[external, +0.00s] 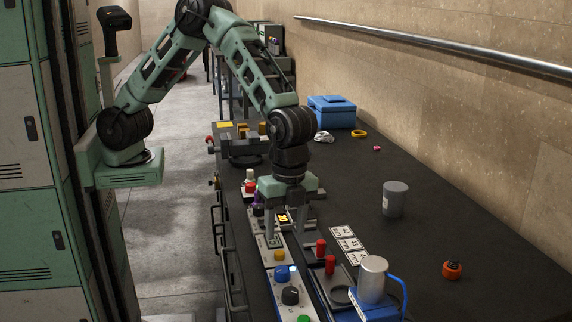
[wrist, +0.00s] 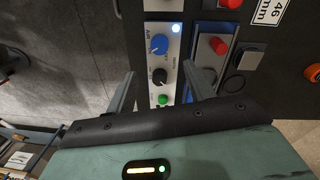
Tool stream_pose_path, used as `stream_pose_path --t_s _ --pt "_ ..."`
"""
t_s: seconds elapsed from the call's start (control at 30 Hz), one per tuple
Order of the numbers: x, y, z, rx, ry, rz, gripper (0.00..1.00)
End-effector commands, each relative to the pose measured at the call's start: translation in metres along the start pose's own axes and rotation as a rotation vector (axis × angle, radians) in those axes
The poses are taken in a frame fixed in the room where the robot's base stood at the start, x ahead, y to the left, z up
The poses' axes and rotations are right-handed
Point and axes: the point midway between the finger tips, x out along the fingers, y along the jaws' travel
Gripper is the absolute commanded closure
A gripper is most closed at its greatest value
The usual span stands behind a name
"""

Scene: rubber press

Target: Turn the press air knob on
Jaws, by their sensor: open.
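The control panel (external: 276,302) is a white strip on the dark bench, below my gripper in the external view. It carries a blue knob (external: 281,274), which in the wrist view (wrist: 158,45) has a label that seems to read AIR. A black knob (wrist: 159,77) and a green button (wrist: 163,100) sit in line with it. A small blue-white lamp (wrist: 176,29) glows beside the blue knob. My gripper (external: 287,236) points down, open and empty. In the wrist view its fingers (wrist: 159,68) stand either side of the panel, apart from the knobs.
Red-handled fixtures (wrist: 218,46) stand right of the panel. A grey cylinder on a blue base (external: 373,278) stands at the front right. A grey can (external: 395,199), an orange knob-like part (external: 452,270) and a blue box (external: 332,111) are on the bench. The bench's right side is mostly clear.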

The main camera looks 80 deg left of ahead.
Motion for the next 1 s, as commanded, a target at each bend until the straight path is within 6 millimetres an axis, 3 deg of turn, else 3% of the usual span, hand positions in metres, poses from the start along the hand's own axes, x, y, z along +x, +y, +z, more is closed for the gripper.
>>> stream_pose_path --t_s 0.2,0.4,1.0 --pt "-0.044 0.000 0.000 0.000 0.003 -0.003 0.47" --pt "-0.066 0.000 0.000 -0.001 0.001 0.000 0.47" --pt "-0.070 0.000 0.000 0.000 0.000 0.000 0.47"
